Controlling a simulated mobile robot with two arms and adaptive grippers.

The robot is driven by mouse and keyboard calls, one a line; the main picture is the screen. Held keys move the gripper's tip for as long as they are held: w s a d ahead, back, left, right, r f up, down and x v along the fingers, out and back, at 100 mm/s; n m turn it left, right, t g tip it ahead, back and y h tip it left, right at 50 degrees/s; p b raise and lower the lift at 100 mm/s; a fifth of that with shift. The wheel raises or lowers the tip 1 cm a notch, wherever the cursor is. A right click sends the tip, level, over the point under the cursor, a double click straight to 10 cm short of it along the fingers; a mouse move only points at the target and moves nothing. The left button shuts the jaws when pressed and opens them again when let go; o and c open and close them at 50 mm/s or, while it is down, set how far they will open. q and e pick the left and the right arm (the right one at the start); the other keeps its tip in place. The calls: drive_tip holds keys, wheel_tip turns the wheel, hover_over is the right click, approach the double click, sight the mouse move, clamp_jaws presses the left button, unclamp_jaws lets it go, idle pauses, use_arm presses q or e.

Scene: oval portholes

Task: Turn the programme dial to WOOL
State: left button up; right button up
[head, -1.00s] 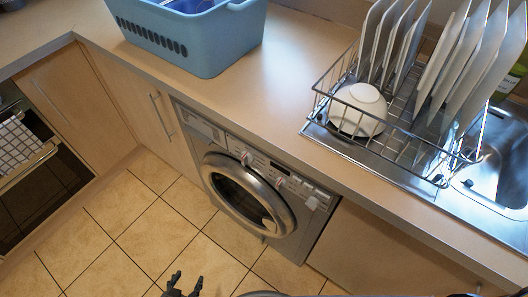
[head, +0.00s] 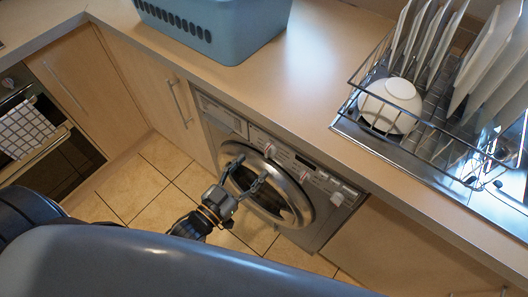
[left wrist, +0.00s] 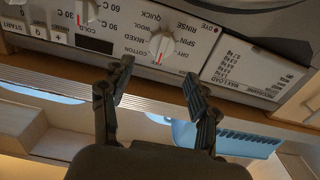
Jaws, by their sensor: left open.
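The washing machine (head: 233,150) is grey with a round door. Its programme dial (head: 268,149) is the white knob beside the drawer. In the left wrist view the programme dial (left wrist: 163,44) appears upside down, with labels around it, WOOL on its left side. Its red mark points down in the picture, between COTTON and DRY. My left gripper (head: 249,171) is open and empty in front of the machine's door and panel. In the left wrist view its fingers (left wrist: 158,68) stand apart, below and either side of the dial, with no contact seen. My right gripper is out of view.
A temperature dial (left wrist: 84,12) sits beside the programme dial. The worktop (head: 285,90) overhangs the panel, bearing a blue basket (head: 235,35) and a metal dish rack (head: 345,105) with plates and a bowl (head: 390,105). An oven (head: 45,140) stands at the left. Tiled floor lies below.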

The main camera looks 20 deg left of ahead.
sight(266, 152)
use_arm(q)
drive_tip(key=x, duration=0.6)
drive_tip(key=shift+c, duration=0.5)
drive_tip(key=c, duration=1.1)
